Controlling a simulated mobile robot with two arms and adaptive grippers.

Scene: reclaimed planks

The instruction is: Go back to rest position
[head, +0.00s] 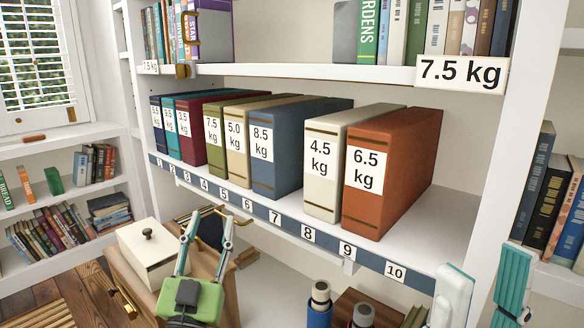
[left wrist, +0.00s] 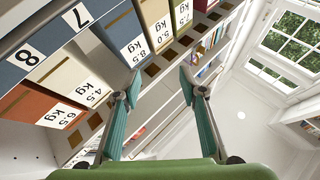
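My left gripper (head: 207,222) is low in front of the shelf, left of centre in the head view. Its two teal fingers stand apart with nothing between them. In the left wrist view the same open fingers (left wrist: 158,95) show with the weight-labelled books beyond them, apart from the books. My right gripper (head: 484,275) is at the lower right edge in the head view, partly cut off. Its white-backed finger and teal-padded finger stand apart, with nothing seen between them.
Weight-labelled books stand upright on the numbered shelf (head: 385,262), among them blue 8.5 kg (head: 291,160), cream 4.5 kg (head: 323,200) and orange 6.5 kg (head: 392,180). A lidded box (head: 146,262) stands below left; dark cylinders (head: 320,305) stand below. The shelf's right end is bare.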

